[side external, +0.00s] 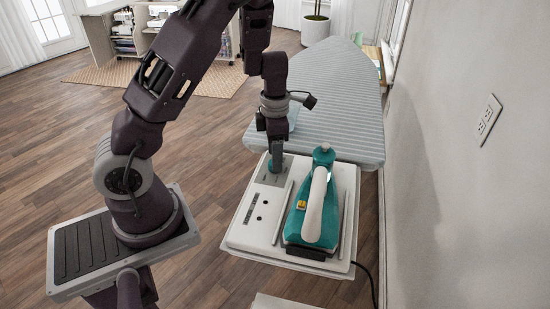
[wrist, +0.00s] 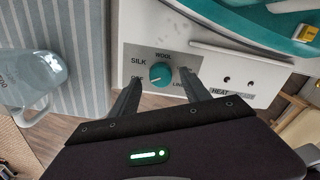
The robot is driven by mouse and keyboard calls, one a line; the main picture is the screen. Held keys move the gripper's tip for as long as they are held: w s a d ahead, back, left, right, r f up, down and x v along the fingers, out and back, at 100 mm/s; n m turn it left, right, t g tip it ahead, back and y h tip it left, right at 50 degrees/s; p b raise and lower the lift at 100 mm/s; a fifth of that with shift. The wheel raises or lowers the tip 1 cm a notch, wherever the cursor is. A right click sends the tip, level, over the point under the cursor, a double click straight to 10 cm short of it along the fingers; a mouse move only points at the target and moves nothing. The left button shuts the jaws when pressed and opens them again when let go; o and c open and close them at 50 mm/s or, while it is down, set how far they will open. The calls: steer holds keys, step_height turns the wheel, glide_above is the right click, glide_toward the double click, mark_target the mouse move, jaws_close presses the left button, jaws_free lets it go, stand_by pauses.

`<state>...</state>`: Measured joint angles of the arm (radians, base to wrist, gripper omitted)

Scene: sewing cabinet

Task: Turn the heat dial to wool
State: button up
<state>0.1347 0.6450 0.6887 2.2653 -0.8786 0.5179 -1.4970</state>
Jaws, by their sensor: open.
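The heat dial (wrist: 160,74) is a round teal knob on a grey panel (wrist: 133,53) with the words OFF, SILK, WOOL and LINEN around it. WOOL is above the knob in the wrist view. A pale mark on the knob seems to point toward OFF, but it is small. My gripper (side external: 276,168) points down over the panel of the white iron station (side external: 242,235). Its fingers are open, one on each side of the dial in the wrist view. I cannot tell whether they touch it. In the side view the gripper mostly hides the dial.
A teal iron (side external: 300,226) with a white handle rests on the station, right of the panel. A striped ironing board (side external: 340,95) lies behind. A translucent jug (wrist: 30,75) stands on the board near my gripper. The wall (side external: 440,190) is at the right.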

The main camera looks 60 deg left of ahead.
steer(key=shift+f, duration=0.75)
jaws_close()
steer(key=shift+m, duration=0.3)
steer(key=m, duration=0.5)
steer(key=shift+m, duration=0.3)
steer(key=m, duration=1.1)
steer(key=shift+m, duration=0.4)
steer(key=m, duration=0.5)
steer(key=shift+m, duration=0.3)
